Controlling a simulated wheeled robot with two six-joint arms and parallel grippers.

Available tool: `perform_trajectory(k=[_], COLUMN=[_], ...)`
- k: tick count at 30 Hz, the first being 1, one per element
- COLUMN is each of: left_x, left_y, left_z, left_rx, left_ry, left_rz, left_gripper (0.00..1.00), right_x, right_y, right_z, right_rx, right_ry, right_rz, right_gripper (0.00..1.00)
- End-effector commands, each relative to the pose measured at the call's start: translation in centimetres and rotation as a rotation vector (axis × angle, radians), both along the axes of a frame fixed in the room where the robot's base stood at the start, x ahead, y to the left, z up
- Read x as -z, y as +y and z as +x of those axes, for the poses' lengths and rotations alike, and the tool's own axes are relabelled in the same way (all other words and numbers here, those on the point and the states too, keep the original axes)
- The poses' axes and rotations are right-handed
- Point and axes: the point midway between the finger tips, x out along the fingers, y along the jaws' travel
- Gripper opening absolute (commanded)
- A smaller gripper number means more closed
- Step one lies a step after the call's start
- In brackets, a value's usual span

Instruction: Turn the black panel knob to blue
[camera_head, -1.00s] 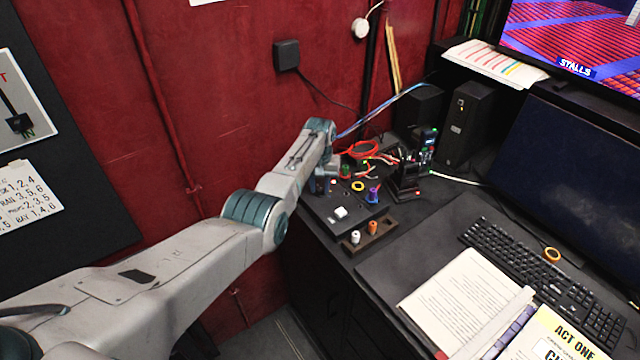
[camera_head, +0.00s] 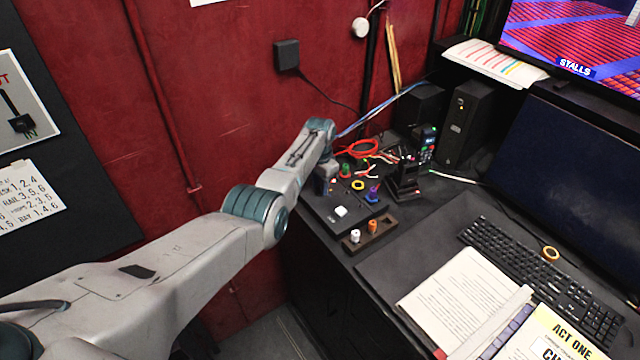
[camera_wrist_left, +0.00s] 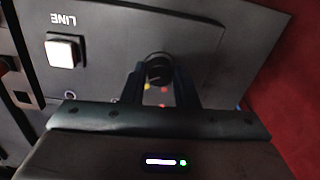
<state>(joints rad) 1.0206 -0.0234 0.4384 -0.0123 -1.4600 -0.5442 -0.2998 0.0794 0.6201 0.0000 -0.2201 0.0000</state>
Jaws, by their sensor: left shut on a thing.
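The black panel knob (camera_wrist_left: 158,68) is a round black knob on the dark grey panel (camera_wrist_left: 115,25) in the left wrist view. My left gripper (camera_wrist_left: 160,78) has a finger on either side of it and is shut on it. Yellow and red dots show near the knob; I cannot make out a blue mark. In the head view my left gripper (camera_head: 325,187) is down at the left part of the panel (camera_head: 325,211), and it hides the knob. The right gripper is not in view.
A white square button (camera_wrist_left: 63,50) labelled LINE is on the panel. A small tray (camera_head: 384,230) with white and orange pegs lies in front. Coloured buttons and red cable (camera_head: 363,148) are close behind. The red wall (camera_head: 240,100) is close on the left.

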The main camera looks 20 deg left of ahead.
Motion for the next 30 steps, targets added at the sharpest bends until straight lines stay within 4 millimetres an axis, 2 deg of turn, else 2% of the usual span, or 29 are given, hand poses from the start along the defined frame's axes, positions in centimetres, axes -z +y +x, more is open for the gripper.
perform_trajectory(k=[18,19,21,30], left_x=[-0.31,-0.31,-0.27,-0.16], left_y=[0.03,0.03,0.03,0.01], left_z=[0.22,0.22,0.18,0.09], left_rx=[0.038,0.037,0.037,0.037], left_ry=[-0.007,-0.007,-0.006,-0.002], left_rz=[0.000,0.000,0.000,0.000], left_gripper=[0.04,0.32,0.46,0.48], right_x=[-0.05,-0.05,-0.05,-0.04], right_y=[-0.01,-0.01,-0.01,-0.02], right_z=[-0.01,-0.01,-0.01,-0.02], right_rx=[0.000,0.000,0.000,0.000], right_ry=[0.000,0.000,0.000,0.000], right_rz=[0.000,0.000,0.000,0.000], right_gripper=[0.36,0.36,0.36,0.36])
